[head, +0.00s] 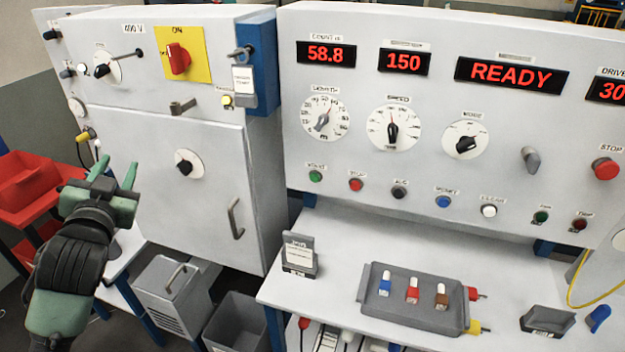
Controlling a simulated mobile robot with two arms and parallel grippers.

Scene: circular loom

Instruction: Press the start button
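The start button is a small green button (316,176) under a START label, at the lower left of the grey control panel (450,110). A red stop button (355,184) sits just right of it. My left gripper (115,172) is at the left of the view, in front of the grey cabinet and well apart from the start button. Its two green fingers are spread with nothing between them. My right gripper is not in view. The display (511,73) reads READY.
A shelf (345,245) below the panel holds a card stand (299,256) and a grey tray (375,309) with small coloured items. Red bins (25,190) stand at far left. A large red STOP button (605,168) is at the right. The space before the panel's buttons is clear.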

